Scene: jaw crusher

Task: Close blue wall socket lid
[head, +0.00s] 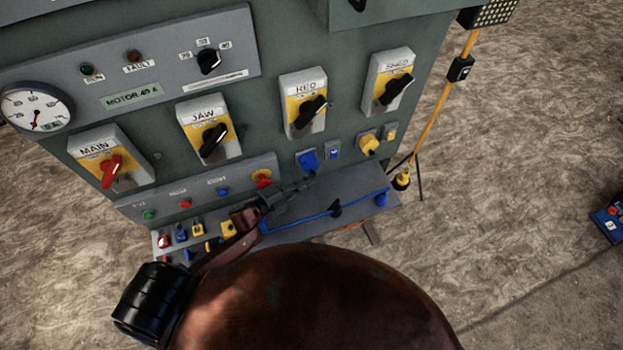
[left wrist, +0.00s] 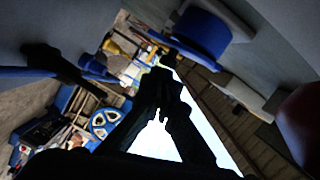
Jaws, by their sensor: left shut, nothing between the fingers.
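The blue wall socket (head: 308,161) is on the lower part of the grey panel, below the RED switch. In the left wrist view its blue body (left wrist: 203,32) shows large at the top, with a thin blue flap or rim along its lower edge. How far the lid stands open is not clear. My left gripper (head: 307,184) is just below the socket in the head view, fingers shut and empty. In the left wrist view the dark fingertips (left wrist: 160,78) are together, below and left of the socket; contact cannot be told. My right gripper is not in view.
A grey shelf (head: 365,184) with a blue rail juts out below the socket. A yellow socket (head: 368,144) and a small blue switch (head: 334,153) sit to the right. A red-and-yellow knob (head: 263,179) is to the left. Open dirt ground lies right of the panel.

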